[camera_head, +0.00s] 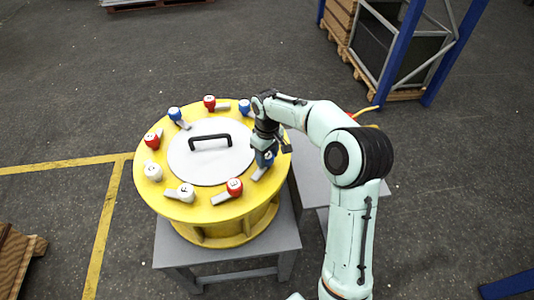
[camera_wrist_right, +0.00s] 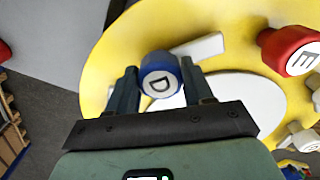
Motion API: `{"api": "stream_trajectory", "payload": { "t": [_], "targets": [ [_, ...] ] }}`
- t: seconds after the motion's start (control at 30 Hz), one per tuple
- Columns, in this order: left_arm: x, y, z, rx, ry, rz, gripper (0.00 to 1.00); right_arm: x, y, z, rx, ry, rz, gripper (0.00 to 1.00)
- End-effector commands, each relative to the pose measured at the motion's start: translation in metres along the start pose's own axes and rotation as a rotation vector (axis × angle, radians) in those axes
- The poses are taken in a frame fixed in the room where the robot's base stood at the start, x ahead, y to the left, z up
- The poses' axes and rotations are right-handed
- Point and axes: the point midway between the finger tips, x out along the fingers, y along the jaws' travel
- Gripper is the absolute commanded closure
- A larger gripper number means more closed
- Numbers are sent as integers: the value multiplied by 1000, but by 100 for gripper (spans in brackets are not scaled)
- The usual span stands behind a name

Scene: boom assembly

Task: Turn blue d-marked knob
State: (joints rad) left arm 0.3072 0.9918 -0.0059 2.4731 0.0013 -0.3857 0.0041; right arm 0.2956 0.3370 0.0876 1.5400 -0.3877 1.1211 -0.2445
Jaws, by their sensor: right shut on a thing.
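The blue knob marked D (camera_wrist_right: 160,80) sits between the two fingers of my right gripper (camera_wrist_right: 160,85) in the right wrist view, with its lettered white face toward the camera. A pale lever (camera_wrist_right: 202,47) shows beside the knob. In the head view my right gripper (camera_head: 266,152) is over the right side of the yellow round drum (camera_head: 150,196), shut on the blue knob. The knob is partly hidden there by the gripper. My left gripper is not in view.
Red (camera_head: 234,186), white (camera_head: 186,192) and blue (camera_head: 175,114) knobs with levers ring the drum's white lid (camera_head: 210,170), which has a black handle (camera_head: 210,138). The drum stands on a grey table (camera_head: 170,254). A blue-post rack (camera_head: 398,50) stands at the back right.

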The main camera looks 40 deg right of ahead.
Motion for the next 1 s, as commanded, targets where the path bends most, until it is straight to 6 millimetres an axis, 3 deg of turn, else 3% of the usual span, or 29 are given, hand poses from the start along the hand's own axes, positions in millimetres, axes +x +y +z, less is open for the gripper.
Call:
{"api": "stream_trajectory", "payload": {
  "t": [0.33, 0.9, 0.93, 1.0],
  "targets": [
    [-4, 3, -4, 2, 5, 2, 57, 1, 0, 1, -149, -6, -2, 79],
    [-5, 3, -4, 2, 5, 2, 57, 2, 0, 2, -178, -7, -2, 79],
    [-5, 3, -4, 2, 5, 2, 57, 2, 0, 2, -178, -7, -2, 42],
    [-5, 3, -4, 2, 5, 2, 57, 2, 0, 2, -178, -6, -2, 25]
  ]
}}
